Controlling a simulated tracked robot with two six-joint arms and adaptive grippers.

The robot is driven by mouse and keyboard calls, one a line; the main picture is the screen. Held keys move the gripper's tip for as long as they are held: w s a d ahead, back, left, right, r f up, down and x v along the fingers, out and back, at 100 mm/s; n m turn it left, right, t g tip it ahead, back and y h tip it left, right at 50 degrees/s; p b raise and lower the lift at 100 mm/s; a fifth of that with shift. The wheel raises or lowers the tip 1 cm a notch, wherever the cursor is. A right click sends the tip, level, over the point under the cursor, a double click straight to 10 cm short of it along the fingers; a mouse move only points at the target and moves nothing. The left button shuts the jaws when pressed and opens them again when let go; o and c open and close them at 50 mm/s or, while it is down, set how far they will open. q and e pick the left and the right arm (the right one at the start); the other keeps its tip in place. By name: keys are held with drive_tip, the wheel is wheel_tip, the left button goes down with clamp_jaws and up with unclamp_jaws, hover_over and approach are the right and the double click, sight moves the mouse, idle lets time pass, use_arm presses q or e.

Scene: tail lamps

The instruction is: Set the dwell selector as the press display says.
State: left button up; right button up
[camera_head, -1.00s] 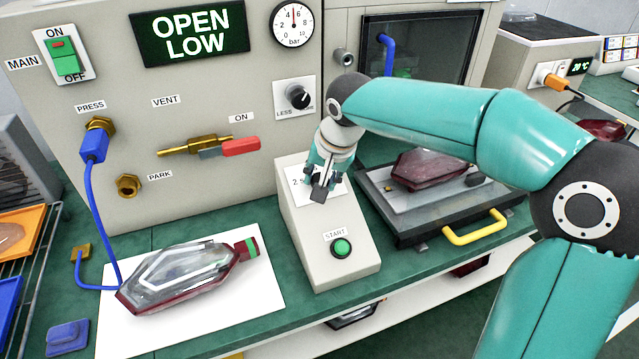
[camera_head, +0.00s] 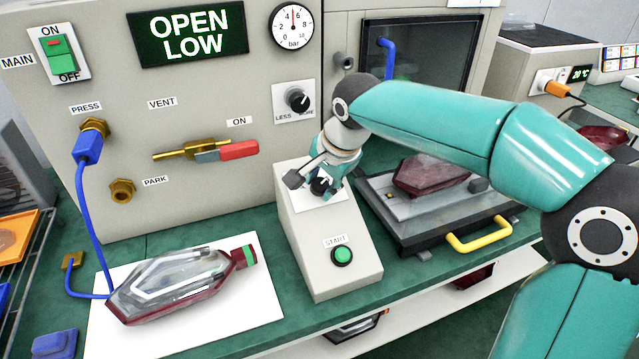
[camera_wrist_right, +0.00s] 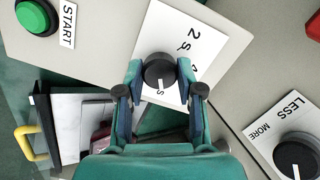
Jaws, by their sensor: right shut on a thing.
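The press display (camera_head: 188,32) reads OPEN LOW. The dwell selector is a dark round knob (camera_wrist_right: 158,72) on a white plate (camera_wrist_right: 178,32) on the sloped face of the START box (camera_head: 335,275). The plate shows "2 s" and other markings partly hidden by my fingers. The knob's pale pointer line is on its lower side in the right wrist view. My right gripper (camera_wrist_right: 159,74) is shut on the knob, one finger on each side; in the head view the gripper (camera_head: 322,184) covers most of it. My left gripper is not in view.
A green START button (camera_head: 342,256) sits below the selector. A LESS/MORE knob (camera_head: 297,100) and a red-handled lever (camera_head: 238,150) are on the panel. Left is a lamp (camera_head: 180,285) on a white sheet; right, a press tray with a yellow handle (camera_head: 480,236).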

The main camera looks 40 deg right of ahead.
drive_tip(key=o, duration=1.2)
drive_tip(key=shift+c, duration=0.2)
drive_tip(key=v, duration=1.2)
